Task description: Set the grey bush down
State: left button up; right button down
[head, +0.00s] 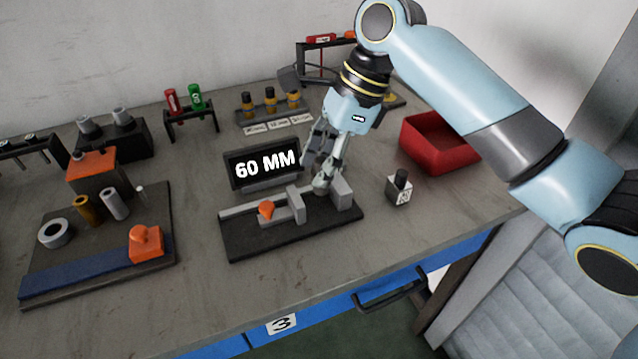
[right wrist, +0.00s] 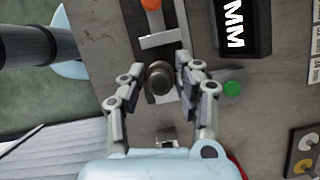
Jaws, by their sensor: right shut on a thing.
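My right gripper (head: 322,182) is shut on the grey bush (right wrist: 159,76), which shows end-on as a dark grey round piece between the fingertips in the right wrist view. In the head view the fingers point down and mostly hide the bush. They are over the right part of a gauge (head: 245,247) with a dark base, a grey sliding jaw, an orange knob (head: 266,209) and a grey end block (head: 341,194). The bush is between the jaw and the end block. I cannot tell whether it touches the base. My left gripper is not in view.
A display (head: 264,165) reading 60 MM stands behind the gauge. A small dark-topped block (head: 399,188) and a red bin (head: 437,146) are to the right. A fixture board (head: 62,262) with a ring and cylinders is at left. Bare table lies in front.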

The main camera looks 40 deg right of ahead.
jog(key=shift+w+d+f, duration=0.1)
jog(key=shift+w+f, duration=0.3)
jog(key=shift+w, duration=0.1)
notch_tip(320, 180, down, 4)
jog(key=shift+r+b, duration=0.1)
jog(key=shift+b, duration=0.3)
jog(key=c, duration=0.9)
grip_release()
jog(key=shift+c, duration=0.2)
